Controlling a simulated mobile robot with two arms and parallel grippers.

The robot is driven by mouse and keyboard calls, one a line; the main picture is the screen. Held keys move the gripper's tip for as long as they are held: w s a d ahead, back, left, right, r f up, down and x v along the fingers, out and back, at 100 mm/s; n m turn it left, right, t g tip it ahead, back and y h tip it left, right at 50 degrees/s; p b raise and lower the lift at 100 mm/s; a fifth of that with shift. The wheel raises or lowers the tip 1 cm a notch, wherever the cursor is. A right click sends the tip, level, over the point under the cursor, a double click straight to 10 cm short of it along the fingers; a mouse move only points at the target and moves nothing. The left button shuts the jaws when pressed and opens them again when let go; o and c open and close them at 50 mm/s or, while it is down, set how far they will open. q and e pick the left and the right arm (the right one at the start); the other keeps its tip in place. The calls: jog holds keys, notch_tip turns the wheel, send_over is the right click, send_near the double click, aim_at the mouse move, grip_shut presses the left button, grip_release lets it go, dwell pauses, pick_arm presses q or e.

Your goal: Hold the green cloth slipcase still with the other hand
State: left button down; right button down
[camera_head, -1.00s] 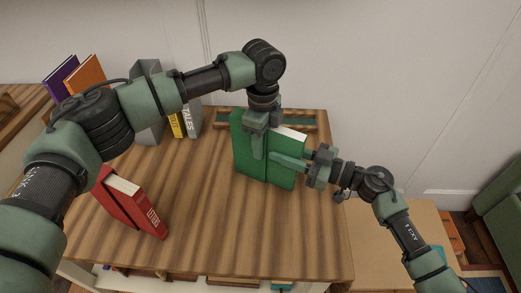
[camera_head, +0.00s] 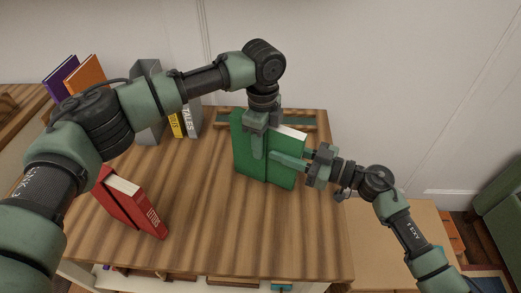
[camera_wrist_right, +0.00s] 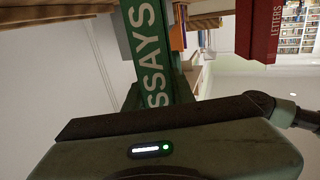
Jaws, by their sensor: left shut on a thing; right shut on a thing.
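The green cloth slipcase (camera_head: 240,145) stands upright near the back right of the plank table. A green book (camera_head: 284,177) with a pale page edge on top sticks part way out of its right side. In the right wrist view a green spine (camera_wrist_right: 147,45) shows the letters "SSAYS". My left gripper (camera_head: 257,148) comes down from above and is shut on the slipcase. My right gripper (camera_head: 288,161) comes in from the right and is shut on the book. The far sides of both are hidden.
A red slipcase with a book (camera_head: 130,203) stands at the table's left; red also shows in the right wrist view. Yellow and grey books (camera_head: 188,120) and a grey bookend (camera_head: 148,125) stand at the back left. The middle and front of the table (camera_head: 220,225) are clear.

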jog(key=shift+w+a+r, duration=0.1)
jog(key=shift+a+r, duration=0.1)
jog(key=shift+r, duration=0.05)
